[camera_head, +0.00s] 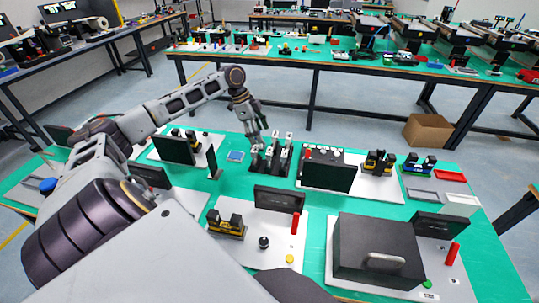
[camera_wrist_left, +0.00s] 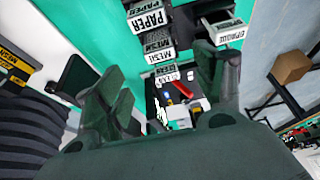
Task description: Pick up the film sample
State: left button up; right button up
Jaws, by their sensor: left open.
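A dark rack (camera_head: 268,170) with several upright sample holders stands on the green table in the head view. My left gripper (camera_head: 256,140) is over its left side, pointing down. In the left wrist view my left gripper (camera_wrist_left: 160,88) has its two dark fingers spread, with nothing visibly held between them. Beyond and between the fingers are labelled samples: a paper sample (camera_wrist_left: 147,22), a mesh sample (camera_wrist_left: 158,45) and a partly covered label (camera_wrist_left: 168,76). Another label (camera_wrist_left: 230,31) is to the right. I cannot read a film label on any of them. My right gripper is not in view.
A black panel (camera_head: 328,177) stands right of the rack, and another (camera_head: 175,149) stands to its left. A small blue square (camera_head: 235,156) lies beside the rack. A large black box (camera_head: 375,250) is at the front right. Bare green table shows between the stations.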

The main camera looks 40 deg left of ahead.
aim_at(268, 151)
pick_arm(q)
jog(key=shift+x, duration=2.75)
jog(key=shift+x, duration=2.6)
jog(key=shift+s, duration=0.1)
jog(key=shift+c, duration=0.4)
jog(key=c, duration=1)
